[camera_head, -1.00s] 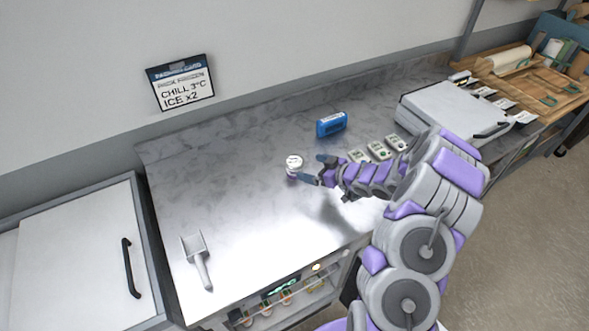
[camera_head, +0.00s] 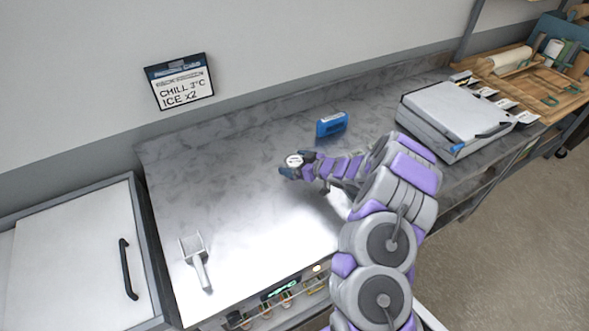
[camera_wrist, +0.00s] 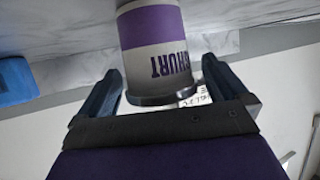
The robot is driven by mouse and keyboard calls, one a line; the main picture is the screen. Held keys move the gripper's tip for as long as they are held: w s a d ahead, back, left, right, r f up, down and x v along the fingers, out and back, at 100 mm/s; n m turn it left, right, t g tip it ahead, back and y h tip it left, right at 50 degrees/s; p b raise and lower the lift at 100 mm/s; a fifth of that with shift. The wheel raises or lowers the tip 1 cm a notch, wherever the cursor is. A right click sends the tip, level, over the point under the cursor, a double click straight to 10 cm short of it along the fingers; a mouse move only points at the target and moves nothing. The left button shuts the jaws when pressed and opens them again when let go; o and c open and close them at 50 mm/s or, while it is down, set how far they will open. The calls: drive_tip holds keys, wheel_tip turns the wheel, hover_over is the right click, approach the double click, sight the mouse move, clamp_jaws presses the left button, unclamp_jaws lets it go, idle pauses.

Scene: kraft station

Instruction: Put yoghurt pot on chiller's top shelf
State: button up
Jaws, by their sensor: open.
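The yoghurt pot (camera_head: 294,160) stands on the grey marbled worktop (camera_head: 230,205), its pale lid facing up. In the wrist view the pot (camera_wrist: 152,45) is white with a purple band and purple lettering, and shows upside down. My gripper (camera_head: 293,164) is open at the pot, with its fingers either side of it. In the wrist view the gripper's dark fingers (camera_wrist: 157,88) flank the pot, with a gap on each side. The chiller (camera_head: 285,293) is under the worktop's front edge, with small items on a shelf behind its front; its inside is mostly hidden.
A blue block (camera_head: 331,124) lies behind the gripper. A grey case (camera_head: 457,112) stands at the right. A scoop (camera_head: 197,262) lies at the front left, beside a white lid with a handle (camera_head: 75,255). A sign (camera_head: 181,82) hangs on the wall. The worktop's left half is mostly clear.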

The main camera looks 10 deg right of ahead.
drive_tip(key=shift+w, duration=0.1)
drive_tip(key=shift+c, duration=0.5)
drive_tip(key=c, duration=1)
